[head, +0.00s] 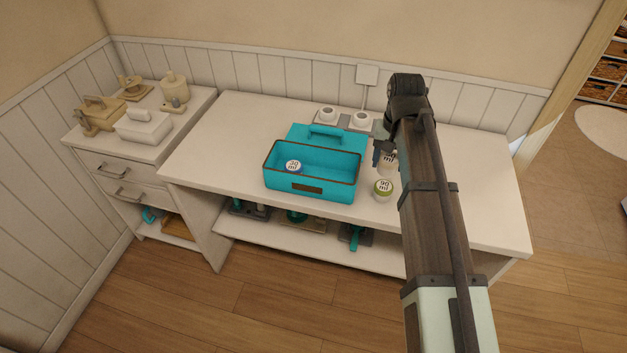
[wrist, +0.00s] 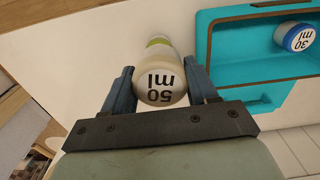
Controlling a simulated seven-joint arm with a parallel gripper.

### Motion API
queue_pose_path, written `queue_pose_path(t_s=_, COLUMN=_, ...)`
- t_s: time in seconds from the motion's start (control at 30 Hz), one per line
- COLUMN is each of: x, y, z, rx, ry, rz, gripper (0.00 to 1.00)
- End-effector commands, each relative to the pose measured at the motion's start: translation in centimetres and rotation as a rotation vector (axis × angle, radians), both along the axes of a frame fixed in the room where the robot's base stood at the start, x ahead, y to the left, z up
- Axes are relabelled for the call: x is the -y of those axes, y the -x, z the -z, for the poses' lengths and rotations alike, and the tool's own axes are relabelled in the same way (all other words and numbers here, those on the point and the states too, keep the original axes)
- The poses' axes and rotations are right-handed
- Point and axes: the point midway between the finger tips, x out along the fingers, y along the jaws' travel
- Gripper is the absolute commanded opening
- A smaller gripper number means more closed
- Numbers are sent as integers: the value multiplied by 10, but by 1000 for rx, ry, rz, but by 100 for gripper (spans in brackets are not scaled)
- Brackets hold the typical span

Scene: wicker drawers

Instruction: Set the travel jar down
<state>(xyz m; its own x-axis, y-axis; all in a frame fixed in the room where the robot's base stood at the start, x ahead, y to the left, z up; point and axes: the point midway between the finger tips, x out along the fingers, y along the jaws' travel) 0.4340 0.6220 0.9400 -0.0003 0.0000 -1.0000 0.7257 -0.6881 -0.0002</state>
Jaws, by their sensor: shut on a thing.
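A pale jar marked 50 ml (wrist: 160,85) is between the two fingers of my gripper (wrist: 161,88) in the wrist view. In the head view my gripper (head: 382,152) is right of the teal caddy (head: 318,192), with the held jar (head: 389,164) partly hidden by my arm. I cannot tell whether its base touches the table. A green-lidded jar marked 90 ml (head: 383,187) stands in front of it on the table; its green part (wrist: 158,42) shows behind the held jar. A blue-lidded jar marked 30 ml (head: 293,167) is inside the caddy and also shows in the wrist view (wrist: 295,37).
The white table (head: 215,150) is clear left of the caddy and right of my arm. A tray with two white round pieces (head: 328,114) and an upright card (head: 366,75) stands behind. A side cabinet (head: 120,170) holds beige items. A lower shelf (head: 320,239) holds dark trays.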

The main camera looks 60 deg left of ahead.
Motion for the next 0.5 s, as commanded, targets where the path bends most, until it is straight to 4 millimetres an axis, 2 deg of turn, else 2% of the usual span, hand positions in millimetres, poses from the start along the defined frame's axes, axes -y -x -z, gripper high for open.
queue_pose_path(t_s=0.03, x=-17, y=13, z=3, rx=0, ry=0, rz=-39, gripper=27)
queue_pose_path(t_s=0.3, x=-92, y=75, z=22, rx=-1, ry=1, rz=-291, gripper=27)
queue_pose_path(t_s=0.4, x=-115, y=84, z=27, rx=-1, ry=1, rz=-414, gripper=27)
queue_pose_path(t_s=0.5, x=-123, y=83, z=29, rx=0, ry=0, rz=-502, gripper=27)
